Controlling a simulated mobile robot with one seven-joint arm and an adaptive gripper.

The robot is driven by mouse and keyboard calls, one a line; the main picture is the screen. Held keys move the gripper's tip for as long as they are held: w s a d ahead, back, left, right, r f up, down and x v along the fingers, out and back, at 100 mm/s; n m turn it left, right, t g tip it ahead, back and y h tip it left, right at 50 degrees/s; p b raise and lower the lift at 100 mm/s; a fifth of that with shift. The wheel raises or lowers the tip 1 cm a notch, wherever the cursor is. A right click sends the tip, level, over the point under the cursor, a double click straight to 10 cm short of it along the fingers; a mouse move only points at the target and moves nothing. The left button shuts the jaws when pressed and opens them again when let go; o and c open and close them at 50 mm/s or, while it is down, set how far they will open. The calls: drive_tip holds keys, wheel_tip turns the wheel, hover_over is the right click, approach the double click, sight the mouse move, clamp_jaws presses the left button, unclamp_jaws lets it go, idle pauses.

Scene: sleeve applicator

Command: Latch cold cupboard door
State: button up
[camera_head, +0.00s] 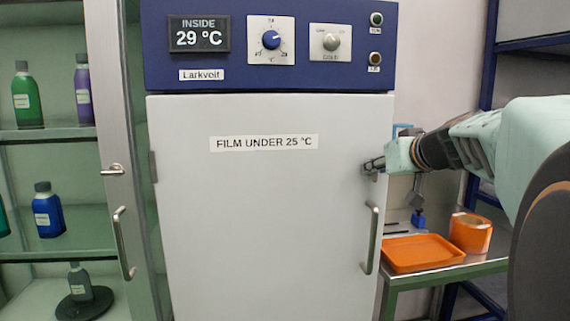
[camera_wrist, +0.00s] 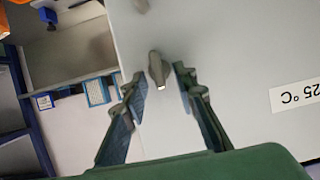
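The cold cupboard door (camera_head: 265,220) is white, labelled "FILM UNDER 25 °C", and looks closed. It has a vertical bar handle (camera_head: 371,238) low on its right side. My gripper (camera_head: 373,165) is at the door's right edge, above the handle. In the wrist view my gripper (camera_wrist: 162,85) is open, with a finger on either side of a small grey latch lever (camera_wrist: 157,68). The lever stands between the fingers, with visible gaps, so it does not look gripped. In the head view the gripper mostly hides the latch.
The blue control panel (camera_head: 268,45) above the door reads 29 °C and has two knobs. A glass cabinet with bottles stands left. At right, a green-framed bench (camera_head: 440,272) holds an orange tray (camera_head: 423,253) and an orange roll (camera_head: 470,233), below my arm.

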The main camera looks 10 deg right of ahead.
drive_tip(key=shift+c, duration=0.4)
clamp_jaws()
drive_tip(key=shift+f+b, duration=0.1)
drive_tip(key=shift+b, duration=0.2)
drive_tip(key=shift+d+f+m+t+y+b, duration=0.4)
drive_tip(key=shift+m+y+b, duration=0.75)
drive_tip(key=shift+m+b, duration=0.85)
drive_tip(key=shift+d+f+m+t+y+b, duration=0.1)
drive_tip(key=shift+d+m+t+y+b, duration=0.3)
drive_tip(key=shift+m+y+b, duration=1.5)
drive_tip(key=shift+d+f+m+t+y+b, duration=0.2)
drive_tip(key=shift+m+t+y+b, duration=0.65)
drive_tip(key=shift+m, duration=1.95)
drive_tip(key=shift+h+b, duration=0.35)
drive_tip(key=shift+h, duration=0.05)
